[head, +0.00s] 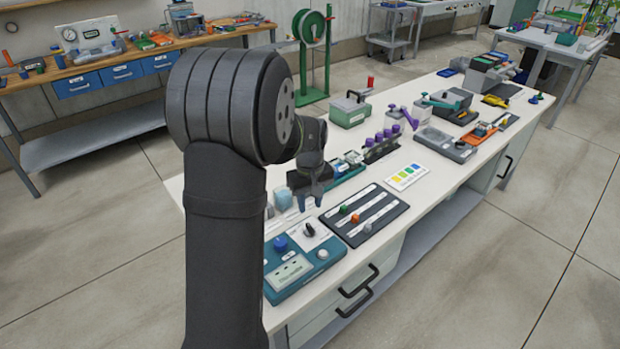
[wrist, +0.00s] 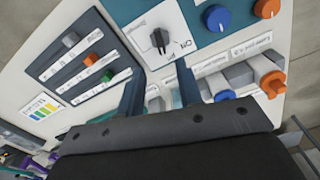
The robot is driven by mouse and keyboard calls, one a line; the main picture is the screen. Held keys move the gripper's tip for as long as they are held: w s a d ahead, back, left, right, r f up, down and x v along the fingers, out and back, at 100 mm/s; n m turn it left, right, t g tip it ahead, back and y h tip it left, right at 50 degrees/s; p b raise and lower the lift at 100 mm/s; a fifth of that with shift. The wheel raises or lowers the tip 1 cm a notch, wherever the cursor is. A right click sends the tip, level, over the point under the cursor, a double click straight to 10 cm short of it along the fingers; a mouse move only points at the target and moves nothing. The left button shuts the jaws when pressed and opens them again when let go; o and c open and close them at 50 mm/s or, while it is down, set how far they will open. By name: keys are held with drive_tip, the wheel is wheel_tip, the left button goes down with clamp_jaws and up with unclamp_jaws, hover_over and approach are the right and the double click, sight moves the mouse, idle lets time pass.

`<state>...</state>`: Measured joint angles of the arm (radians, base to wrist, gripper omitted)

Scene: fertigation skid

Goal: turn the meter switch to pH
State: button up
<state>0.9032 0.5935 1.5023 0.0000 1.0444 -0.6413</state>
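The teal meter (head: 310,265) lies on the near end of the bench, its left part hidden behind my arm. Its switch is a black knob (head: 309,230) on a white plate; the wrist view shows it pointing roughly toward my gripper (wrist: 158,42). Lettering beside the knob is upside down and too small to read surely. A blue knob (wrist: 217,18) and an orange knob (wrist: 266,8) sit on the panel to its right in the wrist view. My gripper (head: 309,201) points down above the bench, behind the switch. Its fingers (wrist: 160,90) are apart with nothing between them, not touching the knob.
A dark slider panel (head: 365,213) with green, orange and grey knobs lies beside the meter. Bottles with a blue cap (wrist: 222,95) and an orange cap (wrist: 273,85) stand close by my gripper's right finger. A color card (head: 406,176) and a purple-capped vial rack (head: 381,147) are farther back.

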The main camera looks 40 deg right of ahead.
wheel_tip(320, 180, up, 9)
hover_over(310, 227)
drive_tip(key=shift+f, duration=0.15)
drive_tip(key=shift+f, duration=0.1)
idle(0.5)
wheel_tip(310, 227, down, 17)
drive_tip(key=shift+f, duration=0.2)
idle(0.4)
drive_tip(key=shift+r, duration=0.15)
